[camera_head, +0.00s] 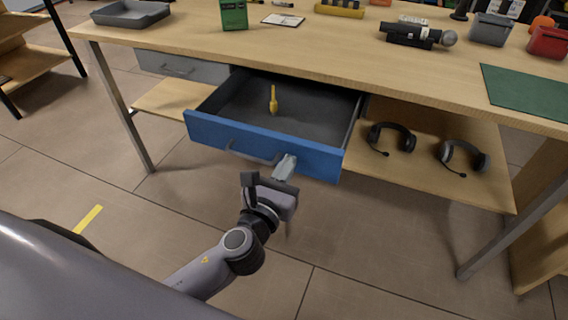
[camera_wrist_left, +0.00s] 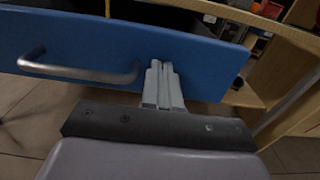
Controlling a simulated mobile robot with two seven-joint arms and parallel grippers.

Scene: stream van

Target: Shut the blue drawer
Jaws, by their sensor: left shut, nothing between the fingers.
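The blue drawer (camera_head: 262,141) is pulled well out from under the wooden workbench, and its dark inside shows. A small yellow tool (camera_head: 273,101) stands or lies in it. A silver bar handle (camera_wrist_left: 80,70) is on the drawer's blue front, left of my fingers in the left wrist view. My left gripper (camera_head: 287,163) is shut and empty. Its fingertips (camera_wrist_left: 161,68) are at the drawer front, right of the handle; I cannot tell whether they touch it. My right gripper is not in view.
A grey drawer (camera_head: 181,66) beside it on the left is closed. Two headsets (camera_head: 391,137) lie on the lower shelf at right. The benchtop (camera_head: 290,37) holds a microphone (camera_head: 418,36), boxes and a green mat (camera_head: 528,91). Floor is clear before the bench.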

